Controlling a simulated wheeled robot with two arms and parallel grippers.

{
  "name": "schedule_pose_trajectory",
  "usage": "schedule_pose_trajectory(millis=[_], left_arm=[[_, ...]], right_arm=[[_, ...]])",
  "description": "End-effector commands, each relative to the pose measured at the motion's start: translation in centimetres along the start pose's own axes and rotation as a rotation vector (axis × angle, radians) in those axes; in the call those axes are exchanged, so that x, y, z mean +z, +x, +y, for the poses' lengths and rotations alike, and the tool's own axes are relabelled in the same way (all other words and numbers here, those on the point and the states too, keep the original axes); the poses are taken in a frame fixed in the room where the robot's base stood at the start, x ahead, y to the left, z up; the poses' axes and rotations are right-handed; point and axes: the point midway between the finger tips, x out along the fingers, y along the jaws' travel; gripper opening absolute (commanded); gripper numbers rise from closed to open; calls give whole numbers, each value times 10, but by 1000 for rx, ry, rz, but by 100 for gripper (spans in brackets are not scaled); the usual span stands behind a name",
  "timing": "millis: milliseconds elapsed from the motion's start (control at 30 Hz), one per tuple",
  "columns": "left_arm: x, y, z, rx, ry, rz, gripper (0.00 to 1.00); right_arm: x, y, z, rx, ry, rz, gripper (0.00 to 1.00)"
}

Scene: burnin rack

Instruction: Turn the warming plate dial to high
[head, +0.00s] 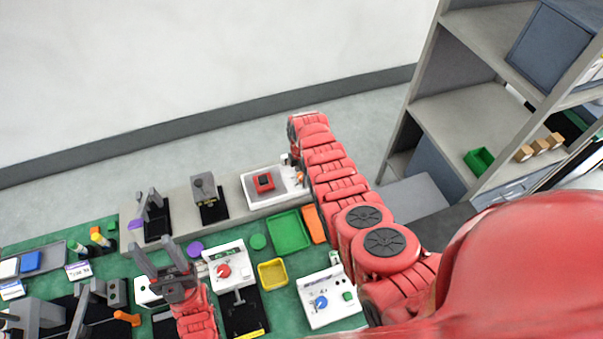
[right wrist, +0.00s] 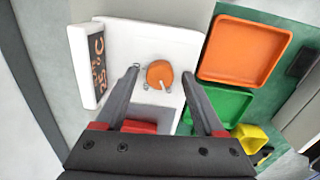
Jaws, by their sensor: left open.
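The warming plate (head: 252,194) is a white unit at the back edge of the bench in the head view, with a red block (head: 263,181) on it. It also shows in the right wrist view (right wrist: 120,40). Its orange dial (right wrist: 160,73) is round and lies between the fingertips of my right gripper (right wrist: 160,78), with a gap on each side. The right gripper is open; the head view mostly hides it behind my arm. A display (right wrist: 96,64) faces the unit's left side in the wrist view. My left gripper (head: 157,252) is open and empty over the bench.
A green tray (head: 288,231), an orange tray (head: 314,223) and a yellow tray (head: 272,273) lie near the plate. White units with a red dial (head: 223,270) and a blue dial (head: 321,302) stand in front. Shelves (head: 478,120) rise at the right.

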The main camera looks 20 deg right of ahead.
Motion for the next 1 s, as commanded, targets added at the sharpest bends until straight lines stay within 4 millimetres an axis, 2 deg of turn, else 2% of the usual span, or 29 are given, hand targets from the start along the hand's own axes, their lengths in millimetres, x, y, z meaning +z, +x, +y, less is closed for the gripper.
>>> schedule_pose_trajectory(millis=[33,300,400,733,1000], left_arm=[[0,0,0,0,0,0,50],[0,0,0,0,0,0,50],[0,0,0,0,0,0,50],[1,-3,0,0,0,0,50],[3,-18,1,0,0,0,50]], right_arm=[[0,0,0,0,0,0,62],[0,0,0,0,0,0,14],[0,0,0,0,0,0,0],[0,1,1,3,29,-1,0],[0,4,1,4,177,-5,0]])
